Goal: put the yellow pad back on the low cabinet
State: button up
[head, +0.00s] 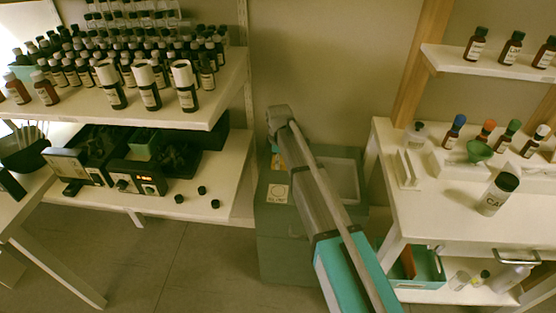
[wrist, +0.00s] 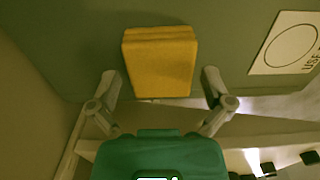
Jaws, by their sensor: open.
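The yellow pad (wrist: 160,62) appears to rest on the green-grey top of the low cabinet (wrist: 75,55), in the upper middle of the wrist view. My gripper (wrist: 160,78) is open, with one finger to the left of the pad and one to the right. Gaps show between the fingers and the pad, and nothing is gripped. In the head view the low cabinet (head: 285,228) stands between the two benches. My arm reaches over it and hides my gripper and most or all of the pad.
A printed circle label (wrist: 289,42) lies on the cabinet top, right of the pad. At left in the head view, a shelf (head: 215,110) holds rows of bottles above instruments and loose black caps. At right, a white bench (head: 430,215) holds capped bottles and a green funnel (head: 480,151).

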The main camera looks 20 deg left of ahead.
notch_tip(320, 180, up, 12)
jog(key=p, duration=1.1)
jog(key=shift+p, duration=0.3)
jog(key=shift+f, duration=0.1)
dwell(0.4)
